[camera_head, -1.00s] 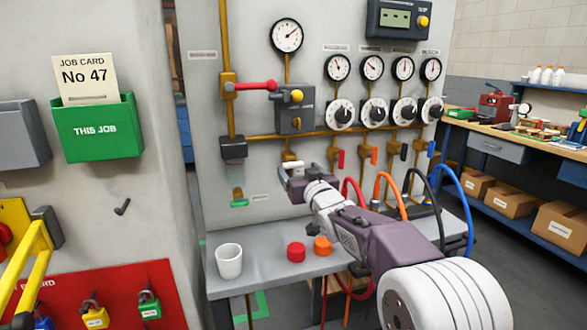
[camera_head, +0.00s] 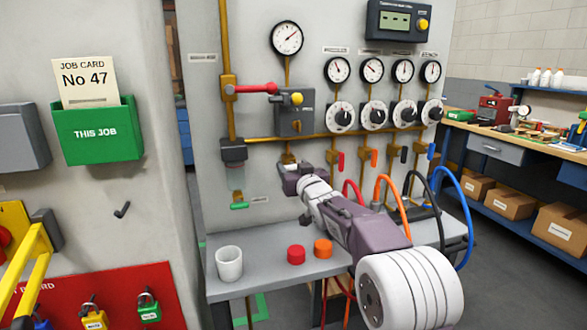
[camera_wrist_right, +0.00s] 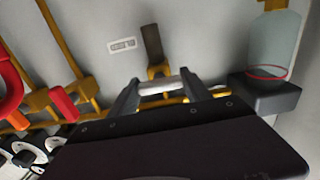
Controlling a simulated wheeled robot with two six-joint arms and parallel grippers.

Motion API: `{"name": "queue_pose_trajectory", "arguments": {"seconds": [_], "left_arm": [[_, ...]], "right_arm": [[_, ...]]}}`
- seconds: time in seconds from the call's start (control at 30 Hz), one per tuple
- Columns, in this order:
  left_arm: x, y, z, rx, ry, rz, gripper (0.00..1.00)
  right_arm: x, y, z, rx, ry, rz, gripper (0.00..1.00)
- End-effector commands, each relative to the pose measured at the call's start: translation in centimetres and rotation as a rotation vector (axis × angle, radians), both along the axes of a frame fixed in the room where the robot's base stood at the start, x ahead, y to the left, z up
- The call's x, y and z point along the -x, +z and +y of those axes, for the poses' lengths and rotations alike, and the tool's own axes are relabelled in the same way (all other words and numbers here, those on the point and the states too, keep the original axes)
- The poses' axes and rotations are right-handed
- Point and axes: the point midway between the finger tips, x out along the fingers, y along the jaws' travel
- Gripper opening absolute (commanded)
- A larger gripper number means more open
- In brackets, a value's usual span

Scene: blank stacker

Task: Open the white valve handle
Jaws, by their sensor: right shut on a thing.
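The white valve handle (camera_wrist_right: 163,86) is a short white bar on a brass pipe fitting of the grey panel. In the wrist view it lies crosswise between the two dark fingers of my right gripper (camera_wrist_right: 168,92), which is shut on it. In the head view my right gripper (camera_head: 291,172) is at the panel, below the grey valve box (camera_head: 295,113). There the gripper mostly hides the handle, and I cannot tell its exact angle.
Red, orange, black and blue hoses (camera_head: 458,178) curve close beside my right arm. A clear filter bowl (camera_head: 237,180) hangs left of the gripper. Below, a grey shelf (camera_head: 262,262) holds a white cup (camera_head: 229,263), a red cap (camera_head: 296,254) and an orange cap (camera_head: 322,248).

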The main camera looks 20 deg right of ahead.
Motion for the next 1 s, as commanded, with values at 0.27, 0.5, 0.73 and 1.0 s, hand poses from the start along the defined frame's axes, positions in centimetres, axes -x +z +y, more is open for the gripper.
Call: {"name": "queue_pose_trajectory", "arguments": {"seconds": [0.27,0.5,0.73,1.0], "left_arm": [[0.0,-0.7,0.0,0.0,0.0,0.0,0.0],[0.0,-1.8,0.0,0.0,0.0,0.0,0.0],[0.0,-2.9,0.0,0.0,0.0,0.0,0.0],[0.0,-4.0,0.0,0.0,0.0,0.0,0.0]], "right_arm": [[0.0,-0.2,0.0,0.11,0.0,-0.003,0.16],[0.0,-0.3,0.1,0.315,0.0,-0.011,0.16],[0.0,-0.3,0.1,0.536,0.0,-0.018,0.16],[0.0,-0.3,0.1,0.792,0.0,-0.027,0.16]]}}
